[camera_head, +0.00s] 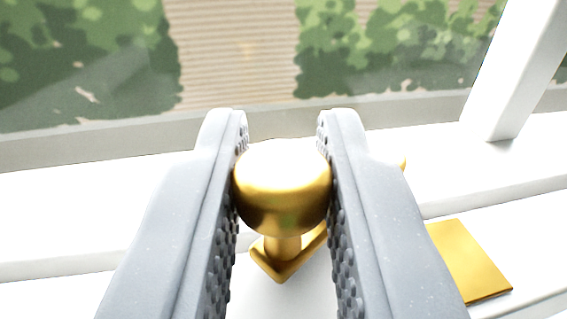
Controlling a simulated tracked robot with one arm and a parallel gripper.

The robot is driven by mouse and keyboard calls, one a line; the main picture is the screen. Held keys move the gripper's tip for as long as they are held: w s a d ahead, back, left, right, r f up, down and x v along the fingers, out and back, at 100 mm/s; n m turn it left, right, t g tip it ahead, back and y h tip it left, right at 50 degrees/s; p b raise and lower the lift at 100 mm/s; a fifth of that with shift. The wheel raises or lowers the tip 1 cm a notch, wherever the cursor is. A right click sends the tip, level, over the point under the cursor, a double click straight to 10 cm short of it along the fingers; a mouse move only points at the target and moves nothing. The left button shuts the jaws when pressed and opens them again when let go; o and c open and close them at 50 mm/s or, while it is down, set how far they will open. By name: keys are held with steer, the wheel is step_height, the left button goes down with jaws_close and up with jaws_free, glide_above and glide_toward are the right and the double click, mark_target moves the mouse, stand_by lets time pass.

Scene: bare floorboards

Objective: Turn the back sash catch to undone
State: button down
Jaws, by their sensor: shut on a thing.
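The brass sash catch shows in the middle of the view, with a round knob (282,188) on a short stem above a flat brass lever (284,262). My gripper (282,165) is shut on the knob, one grey studded finger on each side of it. The right finger hides part of the catch. A flat brass plate (468,262) lies on the white sash rail to the right of that finger. A small bit of brass (402,163) shows past the right finger. I cannot tell from this view how far the lever is turned.
The white window rail (90,215) runs across the view under and behind the catch. A white upright bar (515,75) stands at the right. Behind is the glass, with green foliage (75,60) and a tan striped surface (235,55) beyond it.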

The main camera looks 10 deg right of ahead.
steer(key=shift+r+h, duration=0.25)
steer(key=shift+h, duration=0.05)
steer(key=shift+w+a+f+m+g+h+p, duration=0.1)
steer(key=shift+w+a+m+g+h+p, duration=0.1)
steer(key=shift+m+h+p, duration=0.3)
steer(key=shift+w+a+f+m+g+h+p, duration=0.1)
steer(key=shift+w+m+h+p, duration=0.1)
steer(key=shift+m+h+p, duration=0.3)
steer(key=shift+w+h, duration=0.15)
steer(key=shift+h, duration=0.35)
steer(key=c, duration=1.3)
jaws_free()
steer(key=shift+c, duration=0.2)
steer(key=shift+a, duration=0.1)
